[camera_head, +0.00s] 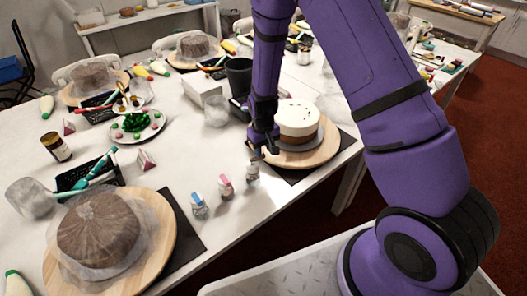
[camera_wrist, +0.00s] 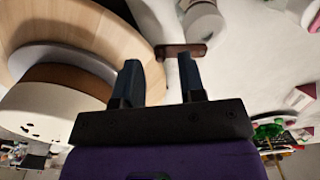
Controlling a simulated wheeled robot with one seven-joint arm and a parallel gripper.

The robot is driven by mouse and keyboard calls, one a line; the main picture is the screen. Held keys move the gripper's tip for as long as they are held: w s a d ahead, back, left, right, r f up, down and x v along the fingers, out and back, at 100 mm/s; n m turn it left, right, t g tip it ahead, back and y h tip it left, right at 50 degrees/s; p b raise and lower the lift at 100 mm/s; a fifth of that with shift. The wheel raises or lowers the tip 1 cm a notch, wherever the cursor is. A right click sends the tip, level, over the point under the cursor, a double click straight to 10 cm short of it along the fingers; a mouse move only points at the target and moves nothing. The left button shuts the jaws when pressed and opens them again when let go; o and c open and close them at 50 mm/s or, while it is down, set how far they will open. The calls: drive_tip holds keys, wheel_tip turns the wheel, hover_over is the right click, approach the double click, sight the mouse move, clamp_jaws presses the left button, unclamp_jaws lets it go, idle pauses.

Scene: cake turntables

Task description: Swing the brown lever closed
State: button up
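The brown lever (camera_wrist: 168,50) is a short flat bar that sticks out from the edge of a round wooden turntable (camera_wrist: 105,30) in the wrist view. The turntable also shows in the head view (camera_head: 328,150), with a white-topped brown cake (camera_head: 298,118) on it. My gripper (camera_wrist: 158,68) is open, with its two dark fingers apart and nothing held between them. The right fingertip is at the lever, and the left fingertip is near the turntable's edge. I cannot tell whether either touches. In the head view my gripper (camera_head: 262,150) is at the turntable's left side and hides the lever.
Small bottles (camera_head: 225,186) stand just in front of my gripper. A dark cup (camera_head: 239,75) and a white box (camera_head: 201,91) stand behind it. Another turntable (camera_head: 160,235) with a covered cake is at front left. Some table surface near the front edge is bare.

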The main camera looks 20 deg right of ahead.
drive_tip(key=shift+f, duration=0.75)
drive_tip(key=shift+c, duration=0.2)
clamp_jaws()
drive_tip(key=shift+s+m, duration=0.15)
drive_tip(key=shift+m, duration=0.15)
drive_tip(key=s+a+m, duration=0.4)
drive_tip(key=a+m, duration=0.1)
drive_tip(key=m, duration=1.3)
drive_tip(key=shift+s+m, duration=0.1)
drive_tip(key=shift+m, duration=0.2)
